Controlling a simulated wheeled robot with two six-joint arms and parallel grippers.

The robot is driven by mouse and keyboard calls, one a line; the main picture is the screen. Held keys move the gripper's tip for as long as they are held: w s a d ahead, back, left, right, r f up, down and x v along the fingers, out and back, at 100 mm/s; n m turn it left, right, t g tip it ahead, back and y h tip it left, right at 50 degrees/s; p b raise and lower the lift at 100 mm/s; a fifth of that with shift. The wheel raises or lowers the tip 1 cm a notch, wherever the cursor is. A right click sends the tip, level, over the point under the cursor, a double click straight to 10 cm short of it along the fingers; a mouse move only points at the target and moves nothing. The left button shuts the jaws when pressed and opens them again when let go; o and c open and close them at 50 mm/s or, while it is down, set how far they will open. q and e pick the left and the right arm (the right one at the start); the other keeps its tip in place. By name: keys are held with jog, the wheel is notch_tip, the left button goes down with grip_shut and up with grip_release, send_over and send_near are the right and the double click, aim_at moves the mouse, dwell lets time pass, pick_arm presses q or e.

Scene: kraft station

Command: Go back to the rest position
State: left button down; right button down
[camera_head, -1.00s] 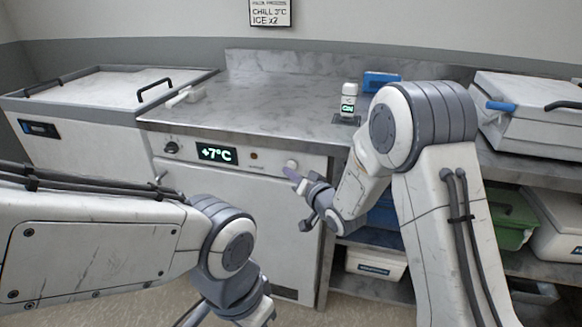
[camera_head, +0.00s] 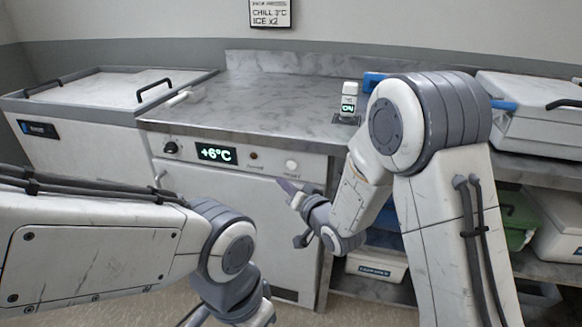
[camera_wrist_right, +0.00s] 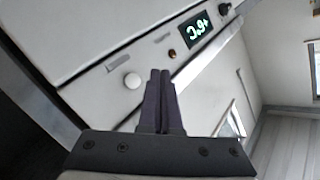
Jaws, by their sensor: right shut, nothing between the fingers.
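My right gripper (camera_head: 291,190) is in front of the white cabinet front, below the control panel. In the right wrist view the right gripper's fingers (camera_wrist_right: 160,90) are together with nothing between them, apart from the panel. My left arm comes in from the left, bent down at the wrist. The left gripper's fingers run to the bottom edge of the head view and their tips are cut off, so their state is hidden.
The control panel has a +6°C display (camera_head: 216,153), a black knob (camera_head: 171,148) and a white button (camera_head: 291,165). A small white device (camera_head: 348,100) stands on the marble counter (camera_head: 270,100). A chest with black handles (camera_head: 154,90) is at left. Bins (camera_head: 376,265) sit on shelves at right.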

dwell(0.4)
jog(key=s+d+n+g+h, duration=0.1)
jog(key=s+n+g+h, duration=0.3)
jog(key=s, duration=0.8)
jog(key=s+d+f+n+g, duration=0.15)
jog(key=s+g, duration=0.35)
jog(key=s, duration=0.7)
jog(key=s+d+n+g+h, duration=0.2)
jog(key=s+n+g, duration=0.25)
jog(key=s, duration=0.65)
notch_tip(320, 180, up, 22)
jog(key=s+p, duration=0.1)
jog(key=p, duration=2.1)
jog(key=shift+r+m+g+h, duration=0.15)
jog(key=shift+m+g+h, duration=0.15)
jog(key=shift+m+g, duration=0.15)
